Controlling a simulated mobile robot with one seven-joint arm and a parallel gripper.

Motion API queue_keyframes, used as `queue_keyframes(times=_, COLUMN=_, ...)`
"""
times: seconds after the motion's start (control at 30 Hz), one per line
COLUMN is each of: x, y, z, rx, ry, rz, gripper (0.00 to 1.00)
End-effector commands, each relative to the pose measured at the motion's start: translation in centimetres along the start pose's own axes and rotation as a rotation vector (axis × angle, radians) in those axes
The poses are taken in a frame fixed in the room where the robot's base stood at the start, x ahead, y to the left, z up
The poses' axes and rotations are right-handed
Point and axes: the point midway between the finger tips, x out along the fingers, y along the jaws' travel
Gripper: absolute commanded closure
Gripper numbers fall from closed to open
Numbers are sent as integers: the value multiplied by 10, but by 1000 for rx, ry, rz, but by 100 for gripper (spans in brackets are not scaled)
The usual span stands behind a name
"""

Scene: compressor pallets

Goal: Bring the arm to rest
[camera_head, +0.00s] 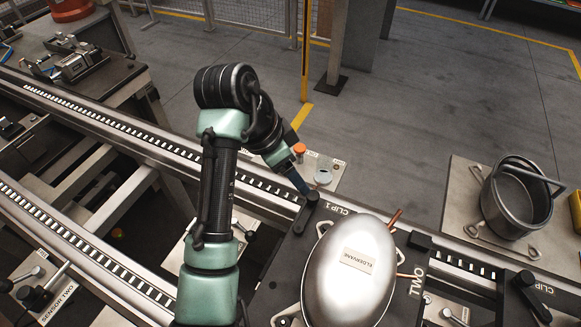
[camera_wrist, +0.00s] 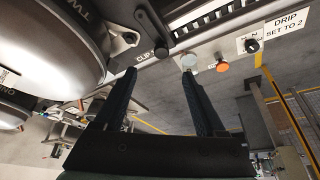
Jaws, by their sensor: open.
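My arm (camera_head: 215,190) is bent, rising from the bottom of the head view and folding down to the right. My gripper (camera_head: 301,188) is at its end, low beside the black clip labelled CLIP 1 (camera_head: 312,202). In the wrist view my gripper (camera_wrist: 160,72) has its two dark fingers wide apart with nothing between them. From the head view I cannot tell whether a finger touches the clip. The clip (camera_wrist: 152,32) shows just beyond the fingers in the wrist view.
A silver compressor dome (camera_head: 350,285) stands on the dark pallet marked TWO (camera_head: 416,272), right of my gripper. An orange button (camera_head: 299,149) and a pale round knob (camera_head: 323,176) sit behind. A metal pot (camera_head: 515,200) stands right. Open floor (camera_head: 420,100) lies beyond the conveyor.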

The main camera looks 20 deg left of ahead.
Motion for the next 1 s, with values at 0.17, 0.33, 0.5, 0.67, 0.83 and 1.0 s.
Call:
queue_keyframes(times=0.17, x=-8, y=0, z=0, rx=-1, ry=-1, rz=0, gripper=27)
queue_keyframes(times=0.33, x=-9, y=0, z=-2, rx=0, ry=4, rz=-6, gripper=27)
queue_keyframes(times=0.5, x=-28, y=-6, z=-54, rx=-11, ry=127, rz=-160, gripper=27)
queue_keyframes(times=0.67, x=-93, y=-4, z=-148, rx=-51, ry=438, rz=-425, gripper=27)
queue_keyframes(times=0.83, x=-195, y=25, z=-222, rx=-102, ry=844, rz=-628, gripper=27)
queue_keyframes(times=1.0, x=-309, y=78, z=-253, rx=-136, ry=1266, rz=-737, gripper=27)
